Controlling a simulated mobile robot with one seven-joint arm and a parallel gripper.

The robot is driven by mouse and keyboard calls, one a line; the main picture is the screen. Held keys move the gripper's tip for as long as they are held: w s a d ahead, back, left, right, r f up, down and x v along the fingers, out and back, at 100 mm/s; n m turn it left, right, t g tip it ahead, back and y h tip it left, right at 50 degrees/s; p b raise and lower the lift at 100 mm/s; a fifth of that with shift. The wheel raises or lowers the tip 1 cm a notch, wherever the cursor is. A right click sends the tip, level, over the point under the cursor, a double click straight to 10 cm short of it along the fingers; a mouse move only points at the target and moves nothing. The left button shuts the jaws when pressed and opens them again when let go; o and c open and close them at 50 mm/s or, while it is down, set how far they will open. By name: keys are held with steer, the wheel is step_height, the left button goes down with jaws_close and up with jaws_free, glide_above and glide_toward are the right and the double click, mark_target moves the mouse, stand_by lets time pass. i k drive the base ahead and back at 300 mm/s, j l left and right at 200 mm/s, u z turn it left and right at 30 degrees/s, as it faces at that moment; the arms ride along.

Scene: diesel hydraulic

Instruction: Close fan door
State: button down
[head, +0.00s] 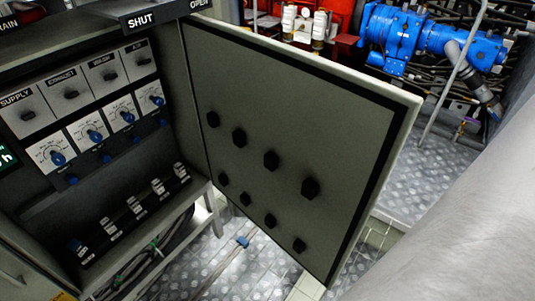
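The fan door (285,140) is a grey-green cabinet door with a black seal along its edge and several dark hexagonal knobs on its inner face. It stands wide open, hinged at the right side of the cabinet (188,110). Inside the cabinet are labelled switches, white dial plates with blue knobs (95,135), and a lower row of white and blue components (135,207). My gripper is not in view. A large pale, smooth surface fills the lower right and is out of focus; I cannot tell what it is.
Labels reading SHUT (140,19) and OPEN sit above the cabinet. Blue machinery (430,40) and red equipment (290,25) stand behind the door, with a thin grey rail (452,75) in front. Patterned metal floor (412,180) lies right of the door and below it.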

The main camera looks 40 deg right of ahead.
mark_target(306, 145)
steer(key=l+u, duration=0.1)
steer(key=l, duration=0.3)
steer(key=k+l, duration=0.15)
steer(key=l, duration=0.25)
steer(key=l+u, duration=0.15)
steer(key=l, duration=0.3)
steer(key=k+l+u, duration=0.1)
steer(key=l, duration=0.3)
steer(key=k+l, duration=0.2)
steer(key=l, duration=0.15)
steer(key=k+l+u, duration=0.15)
steer(key=l, duration=0.25)
steer(key=k+l, duration=0.1)
steer(key=l, duration=0.3)
steer(key=u, duration=0.05)
